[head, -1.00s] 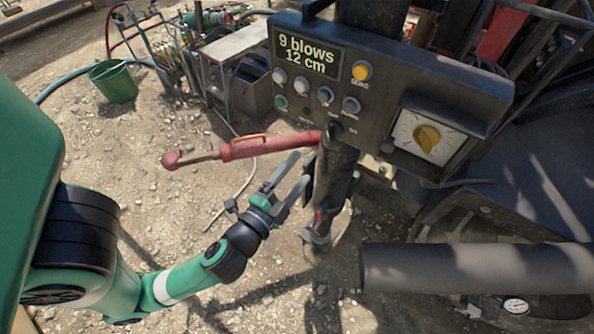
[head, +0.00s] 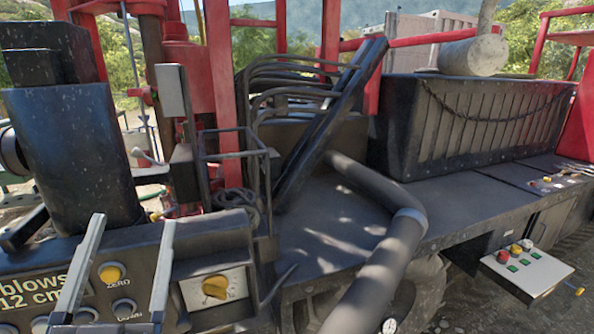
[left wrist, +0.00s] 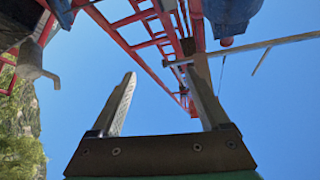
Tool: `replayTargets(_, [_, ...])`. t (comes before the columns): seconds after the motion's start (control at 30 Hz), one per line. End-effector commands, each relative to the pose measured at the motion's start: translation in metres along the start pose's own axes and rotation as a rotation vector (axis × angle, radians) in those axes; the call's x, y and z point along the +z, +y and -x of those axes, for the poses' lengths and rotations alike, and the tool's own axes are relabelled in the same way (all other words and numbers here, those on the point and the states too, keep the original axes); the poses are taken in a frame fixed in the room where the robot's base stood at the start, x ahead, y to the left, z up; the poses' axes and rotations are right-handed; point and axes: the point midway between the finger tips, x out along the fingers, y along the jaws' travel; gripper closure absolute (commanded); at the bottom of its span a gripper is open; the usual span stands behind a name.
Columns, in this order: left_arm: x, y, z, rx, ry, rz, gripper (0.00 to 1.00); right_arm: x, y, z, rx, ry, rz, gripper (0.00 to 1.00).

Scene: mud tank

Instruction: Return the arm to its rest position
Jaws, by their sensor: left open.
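My left gripper (head: 132,220) is open and empty. Its two grey fingers point up from the bottom left of the head view, in front of the black control box (head: 205,245). The box shows "12 cm", a yellow ZERO button (head: 111,272) and a yellow dial (head: 215,287). The rest of my left arm is out of frame. In the left wrist view the open fingers (left wrist: 160,75) point up at blue sky, with nothing between them. My right gripper is not in view.
A red mast (head: 220,90) and black frames stand behind the box. A thick dark pipe (head: 375,262) crosses the dark deck (head: 330,235). A small button panel (head: 515,262) is at the right. In the wrist view, a red lattice (left wrist: 150,40) rises overhead.

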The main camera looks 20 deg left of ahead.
Motion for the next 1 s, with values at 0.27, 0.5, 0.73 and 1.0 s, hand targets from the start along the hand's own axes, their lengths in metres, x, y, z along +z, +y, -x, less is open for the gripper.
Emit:
replayTargets(0.27, [-0.141,0.005,-0.029,0.211,0.310,0.506,0.20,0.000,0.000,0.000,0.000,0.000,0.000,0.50])
replayTargets(0.5, [-0.201,0.011,-0.058,0.361,0.302,0.690,0.20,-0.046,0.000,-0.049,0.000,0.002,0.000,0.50])
replayTargets(0.73, [-0.266,-0.013,-0.105,0.359,0.301,0.686,0.20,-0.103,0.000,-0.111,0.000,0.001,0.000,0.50])
replayTargets(1.0, [-0.287,-0.021,-0.121,0.359,0.300,0.685,0.20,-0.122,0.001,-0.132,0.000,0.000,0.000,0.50])
